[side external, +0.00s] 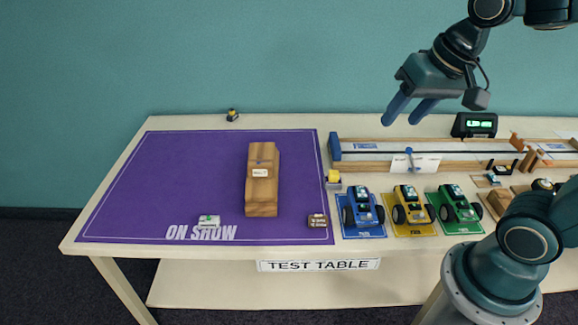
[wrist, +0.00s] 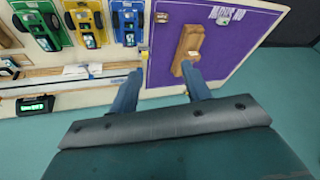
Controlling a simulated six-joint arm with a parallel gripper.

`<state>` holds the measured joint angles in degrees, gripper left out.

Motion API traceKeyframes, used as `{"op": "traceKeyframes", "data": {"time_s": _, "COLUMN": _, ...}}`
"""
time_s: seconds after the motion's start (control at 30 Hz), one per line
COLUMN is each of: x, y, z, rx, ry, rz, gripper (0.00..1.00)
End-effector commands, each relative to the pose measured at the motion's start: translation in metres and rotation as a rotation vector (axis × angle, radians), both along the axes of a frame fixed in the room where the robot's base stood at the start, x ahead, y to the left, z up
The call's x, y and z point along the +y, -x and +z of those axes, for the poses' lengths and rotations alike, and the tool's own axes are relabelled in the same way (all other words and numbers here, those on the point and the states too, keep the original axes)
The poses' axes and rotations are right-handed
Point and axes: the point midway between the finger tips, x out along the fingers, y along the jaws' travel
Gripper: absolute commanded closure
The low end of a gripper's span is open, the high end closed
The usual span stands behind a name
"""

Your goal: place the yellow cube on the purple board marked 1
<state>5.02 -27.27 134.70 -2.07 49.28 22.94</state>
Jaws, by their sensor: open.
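A large purple board (side external: 130,190) lettered ON SHOW covers the left of the table; I cannot read a 1 on it. It also shows in the wrist view (wrist: 170,20). A small yellow block-like thing (side external: 334,176) stands just off the board's right edge; I cannot tell whether it is a plain cube. A small yellow and black thing (side external: 232,114) sits behind the board. My gripper (side external: 405,121) is open and empty, high above the back of the table. Its spread fingers show in the wrist view (wrist: 161,72), with nothing between them.
A wooden ramp-like block (side external: 261,195) with a label stands on the board. A blue car (side external: 363,207), a yellow car (side external: 411,205) and a green car (side external: 459,206) stand right of it. A long track (side external: 375,150) runs behind them. The board's left half is mostly clear.

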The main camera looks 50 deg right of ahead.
Motion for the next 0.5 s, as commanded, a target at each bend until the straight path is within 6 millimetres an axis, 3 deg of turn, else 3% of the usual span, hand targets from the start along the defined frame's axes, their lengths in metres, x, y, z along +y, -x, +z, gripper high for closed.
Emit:
{"op": "traceKeyframes", "data": {"time_s": 0.2, "x": 0.011, "y": 0.042, "z": 0.000, "rx": -0.054, "ry": 0.112, "rz": 0.254, "gripper": 0.52}}
{"op": "traceKeyframes", "data": {"time_s": 0.5, "x": 0.015, "y": 0.065, "z": -0.005, "rx": -0.081, "ry": 0.186, "rz": 0.411, "gripper": 0.52}}
